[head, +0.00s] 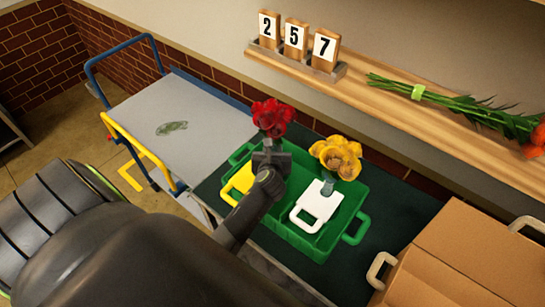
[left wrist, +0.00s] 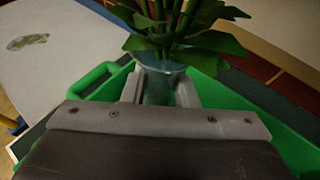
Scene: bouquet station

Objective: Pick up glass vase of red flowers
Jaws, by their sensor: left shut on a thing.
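The red flowers (head: 272,117) stand upright at the back left of the green crate (head: 345,222). My left gripper (head: 270,156) is right below the blooms and hides their vase in the head view. In the left wrist view, the glass vase (left wrist: 158,86) stands between the two fingers of my left gripper, which is shut on it. Green leaves and stems (left wrist: 180,28) rise from its top. Whether the vase's base touches the crate floor is hidden. My right gripper is not in view.
Yellow flowers (head: 337,157) in a glass vase stand in the crate beside a white tag-like piece (head: 318,206); a yellow one (head: 238,184) is at left. A cart (head: 200,120) is left, a cardboard box (head: 465,262) right. A shelf (head: 400,110) runs behind.

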